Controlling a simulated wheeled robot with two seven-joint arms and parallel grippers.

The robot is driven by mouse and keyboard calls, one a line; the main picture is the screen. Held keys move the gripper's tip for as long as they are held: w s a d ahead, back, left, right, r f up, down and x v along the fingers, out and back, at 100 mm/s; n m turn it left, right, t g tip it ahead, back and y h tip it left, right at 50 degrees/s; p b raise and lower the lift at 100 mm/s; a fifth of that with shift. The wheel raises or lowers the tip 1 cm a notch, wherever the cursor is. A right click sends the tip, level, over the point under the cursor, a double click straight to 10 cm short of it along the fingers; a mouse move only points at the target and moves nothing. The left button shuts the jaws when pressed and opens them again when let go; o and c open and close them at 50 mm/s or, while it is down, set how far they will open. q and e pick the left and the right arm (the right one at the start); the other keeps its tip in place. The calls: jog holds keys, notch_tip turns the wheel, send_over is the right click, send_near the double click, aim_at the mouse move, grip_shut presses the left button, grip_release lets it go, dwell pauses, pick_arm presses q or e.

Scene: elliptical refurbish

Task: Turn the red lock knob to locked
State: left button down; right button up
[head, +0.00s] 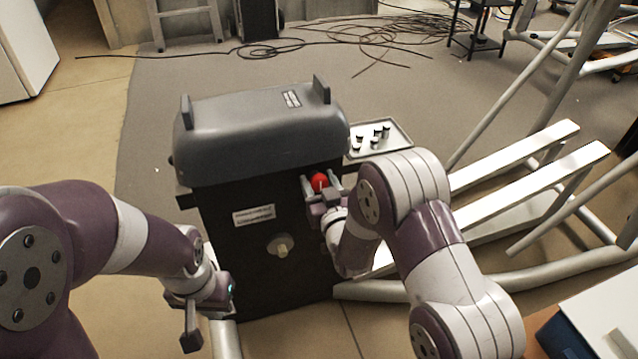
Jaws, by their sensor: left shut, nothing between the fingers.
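The red lock knob (320,181) shows on the upper right of the dark front panel of a grey-topped machine (255,215). My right gripper (321,187) is at the knob, with its fingers to either side of it. Whether the fingers touch the knob is too small to tell. The gripper and wrist partly cover the knob, so its turned position cannot be read. My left gripper (190,340) is shut and empty, low at the left in front of the machine and away from the knob.
A pale round knob (280,246) sticks out of the lower panel, below a white label (254,216). A tray (384,137) with several small pegs is at the machine's right. White frame rails (530,180) stand further right. Cables lie on the floor behind.

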jog(key=c, duration=0.5)
jog(key=shift+c, duration=0.2)
jog(key=n, duration=0.3)
jog(key=shift+n, duration=0.3)
jog(key=n, duration=0.3)
jog(key=shift+n, duration=0.3)
jog(key=n, duration=0.5)
jog(key=shift+d+p, duration=0.1)
jog(key=shift+p, duration=0.3)
jog(key=n, duration=0.5)
jog(key=shift+n, duration=0.4)
